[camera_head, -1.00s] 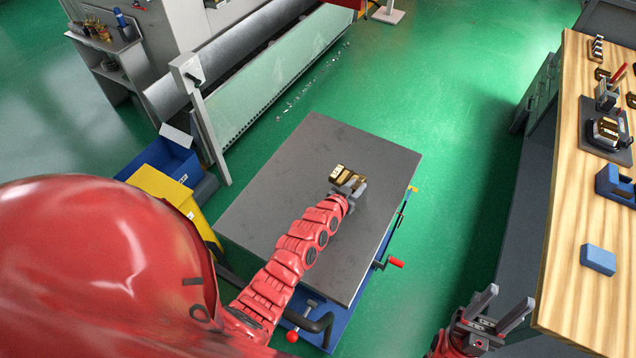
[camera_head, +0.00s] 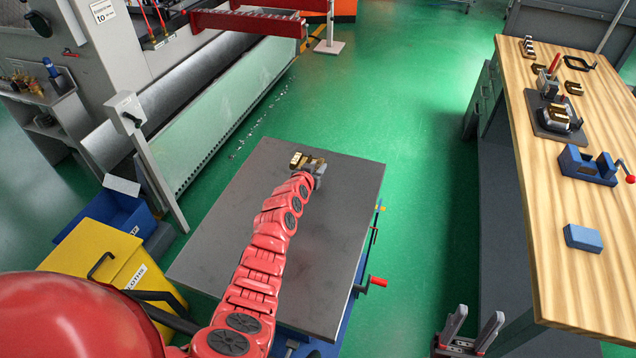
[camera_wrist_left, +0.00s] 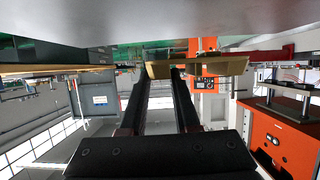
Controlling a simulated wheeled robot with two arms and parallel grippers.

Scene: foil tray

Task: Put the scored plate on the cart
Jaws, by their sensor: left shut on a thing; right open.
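The scored plate appears to be the small brass-coloured piece (camera_head: 306,161) at the far part of the grey cart top (camera_head: 240,215). My left gripper (camera_head: 313,171) is shut on it, with my red arm reaching across the cart from the near left. In the left wrist view the piece (camera_wrist_left: 200,68) shows as a tan block at the tips of the two dark fingers (camera_wrist_left: 160,85). It is over the cart top, very low; I cannot tell whether it touches the surface. Scoring on it is too small to make out. My right gripper (camera_head: 466,335) is open and empty, right of the cart.
A wooden bench (camera_head: 545,200) on the right carries a blue block (camera_head: 583,238), a blue vise (camera_head: 588,165) and several brass pieces. A yellow bin (camera_head: 95,255) and blue bin (camera_head: 105,218) stand left of the cart. The rest of the cart top is clear.

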